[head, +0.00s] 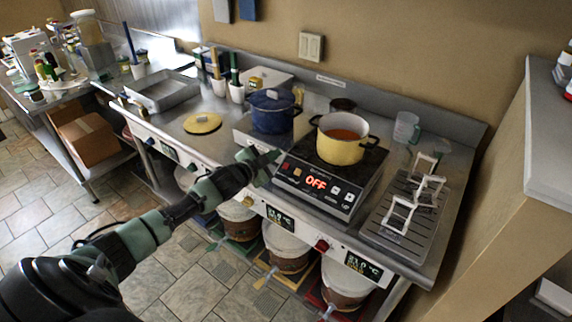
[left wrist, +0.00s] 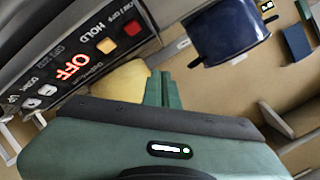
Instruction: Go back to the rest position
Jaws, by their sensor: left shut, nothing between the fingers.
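My left gripper (head: 268,160) is shut and empty, in front of the counter near the left front corner of the induction cooker (head: 322,192). In the left wrist view its green fingers (left wrist: 160,90) are together, with nothing between them. The cooker's display reads OFF, and it also shows in the left wrist view (left wrist: 75,62). A yellow pot (head: 341,149) with orange-brown contents stands on the cooker. A blue lidded pot (head: 272,117) stands to its left and shows in the left wrist view (left wrist: 228,38). My right gripper is not in view.
A yellow lid (head: 202,123) lies on the counter to the left. A drain tray (head: 395,240) with white racks (head: 400,214) is at the right. Buckets (head: 286,246) stand below the counter edge. A clear jug (head: 405,127) is behind. Tiled floor (head: 180,285) is open in front.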

